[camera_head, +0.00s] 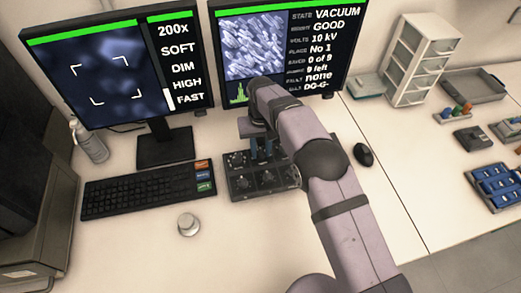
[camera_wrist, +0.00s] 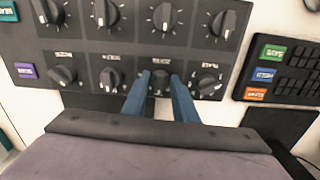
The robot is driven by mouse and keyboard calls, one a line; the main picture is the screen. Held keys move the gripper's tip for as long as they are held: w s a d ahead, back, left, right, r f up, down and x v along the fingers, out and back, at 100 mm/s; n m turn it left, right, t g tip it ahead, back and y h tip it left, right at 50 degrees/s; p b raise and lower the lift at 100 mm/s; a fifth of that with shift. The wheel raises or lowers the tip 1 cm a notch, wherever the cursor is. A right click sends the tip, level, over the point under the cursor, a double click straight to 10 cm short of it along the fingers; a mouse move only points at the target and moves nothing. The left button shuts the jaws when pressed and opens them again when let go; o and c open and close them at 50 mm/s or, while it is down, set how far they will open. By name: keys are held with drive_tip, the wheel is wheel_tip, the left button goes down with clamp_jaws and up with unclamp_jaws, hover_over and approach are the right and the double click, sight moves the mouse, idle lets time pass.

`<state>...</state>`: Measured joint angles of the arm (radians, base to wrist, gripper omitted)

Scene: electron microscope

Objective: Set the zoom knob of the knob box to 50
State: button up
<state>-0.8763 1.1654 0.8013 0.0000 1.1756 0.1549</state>
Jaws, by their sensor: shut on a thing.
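The black knob box (camera_head: 236,186) lies on the desk below the monitors, partly hidden by my arm. In the wrist view the knob box (camera_wrist: 88,70) shows two rows of dark knobs with pale pointer lines. My gripper (camera_head: 261,155) points down at the box. In the wrist view its blue fingers (camera_wrist: 160,82) stand on either side of a near-row knob (camera_wrist: 161,80) and are shut on it. That knob's label and pointer are too blurred or covered to read, so I cannot tell whether it is the zoom knob. The left monitor (camera_head: 118,65) reads 200x, SOFT, DIM, HIGH, FAST.
The right monitor (camera_head: 280,45) shows a sample image and status text. A keyboard (camera_head: 140,191) lies left of the box. A round metal piece (camera_head: 188,224) stands in front, and a mouse (camera_head: 363,155) lies to the right. Drawers (camera_head: 420,60) and trays stand farther right.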

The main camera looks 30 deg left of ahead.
drive_tip(key=n, duration=0.4)
drive_tip(key=shift+w+n, duration=0.1)
drive_tip(key=shift+n, duration=0.3)
drive_tip(key=n, duration=0.5)
drive_tip(key=shift+w+r, duration=0.1)
drive_tip(key=n, duration=0.5)
drive_tip(key=shift+w+n, duration=0.1)
drive_tip(key=shift+n, duration=0.3)
drive_tip(key=n, duration=0.5)
drive_tip(key=shift+a, duration=0.1)
drive_tip(key=o, duration=1)
